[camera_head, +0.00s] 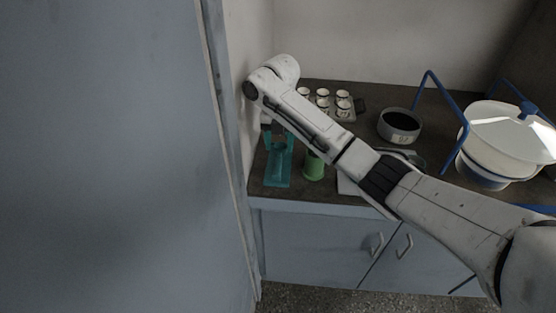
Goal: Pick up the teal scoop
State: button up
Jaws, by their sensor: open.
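The teal scoop (277,174) lies on the dark countertop near its left end, close to the wall. It is long and narrow, with its near end close to the counter's front edge. Its far end is partly behind my arm, and a brownish patch shows there. My arm reaches in from the lower right across the counter, and its far bend is above and behind the scoop.
A green cylinder (314,166) stands just right of the scoop. Several small cups (322,93) sit behind my arm. A grey round sieve (400,124) and a white lidded vessel (508,135) with blue bars are further right. A tall blue-grey panel (110,150) fills the left.

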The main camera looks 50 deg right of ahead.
aim_at(279, 156)
jog(key=shift+f, duration=2.75)
grip_shut()
